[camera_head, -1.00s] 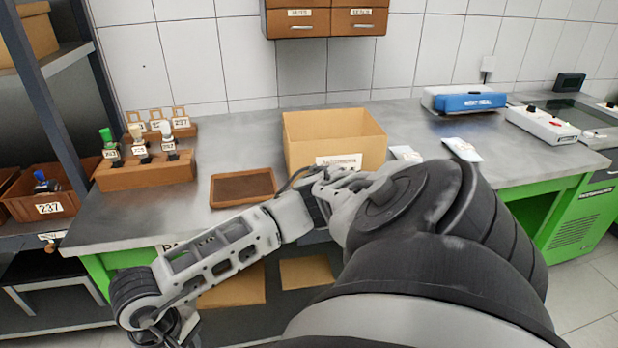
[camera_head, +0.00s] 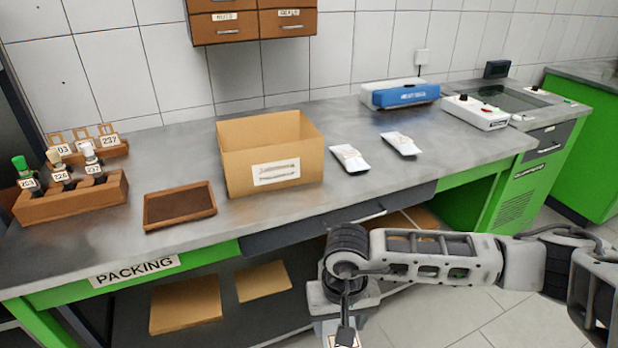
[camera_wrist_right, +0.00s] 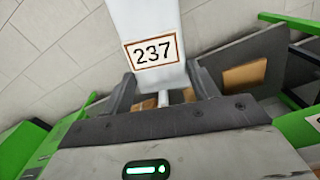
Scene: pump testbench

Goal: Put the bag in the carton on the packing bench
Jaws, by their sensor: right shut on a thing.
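The bag, white with a framed 237 label (camera_wrist_right: 152,53), is between the two fingers of my right gripper (camera_wrist_right: 163,97) in the right wrist view. In the head view my right gripper (camera_head: 346,322) hangs low in front of the bench, at the bottom edge, with only part of the bag showing. The carton (camera_head: 272,163) is an open, empty-looking brown box with a label on its front. It stands upright on the packing bench (camera_head: 205,236), behind and left of my gripper. My left gripper is out of view.
A brown tray (camera_head: 180,206) lies left of the carton. Two white packets, one (camera_head: 350,158) nearer and one (camera_head: 400,144) farther, lie to its right. A rack of labelled bottles (camera_head: 70,196) stands at the left. Wall drawers (camera_head: 252,24) hang above the back.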

